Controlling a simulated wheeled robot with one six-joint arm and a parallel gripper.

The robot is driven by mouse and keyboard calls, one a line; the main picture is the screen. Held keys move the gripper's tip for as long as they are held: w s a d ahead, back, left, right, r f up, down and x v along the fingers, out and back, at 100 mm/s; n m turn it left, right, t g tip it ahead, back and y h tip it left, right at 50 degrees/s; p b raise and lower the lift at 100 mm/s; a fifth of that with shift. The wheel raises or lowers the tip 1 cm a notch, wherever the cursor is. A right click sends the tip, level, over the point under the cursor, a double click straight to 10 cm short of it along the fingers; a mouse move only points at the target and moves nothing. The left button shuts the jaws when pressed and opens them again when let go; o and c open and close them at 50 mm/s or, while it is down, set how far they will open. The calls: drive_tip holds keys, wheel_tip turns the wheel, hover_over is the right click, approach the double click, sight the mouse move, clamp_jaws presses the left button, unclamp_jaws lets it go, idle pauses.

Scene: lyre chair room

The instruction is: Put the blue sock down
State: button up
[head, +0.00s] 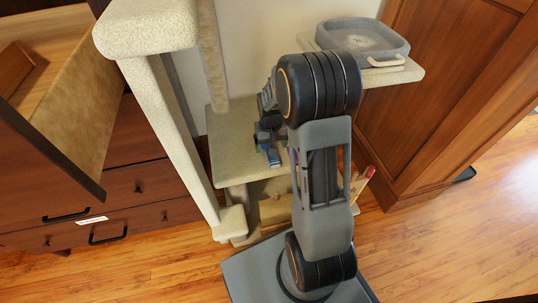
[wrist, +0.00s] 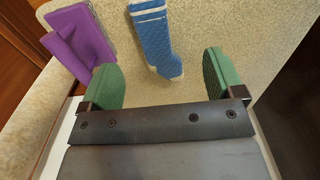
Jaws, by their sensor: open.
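The blue sock (wrist: 154,42) with pale toe and cuff lies on a beige carpeted shelf (wrist: 245,28), just beyond and between my gripper's fingers in the wrist view. A small blue part of the sock (head: 273,158) shows in the head view on the same shelf (head: 229,128). My gripper (wrist: 160,68) is open, with its green finger pads wide apart and not touching the sock. In the head view my gripper (head: 269,146) is low over the shelf, partly hidden by my arm.
A purple object (wrist: 80,38) lies left of the sock. A grey tray (head: 362,40) sits on a higher shelf at right. Carpeted posts (head: 172,135) and an open wooden drawer (head: 75,100) stand left; a wooden cabinet (head: 440,80) stands right.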

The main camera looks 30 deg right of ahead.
sight(274, 162)
drive_tip(key=shift+s+f+b, duration=0.1)
drive_tip(key=shift+f+b, duration=1.6)
drive_tip(key=shift+f, duration=1.7)
drive_tip(key=shift+c, duration=0.2)
drive_tip(key=c, duration=1)
drive_tip(key=shift+c, duration=0.2)
drive_tip(key=shift+r, duration=0.15)
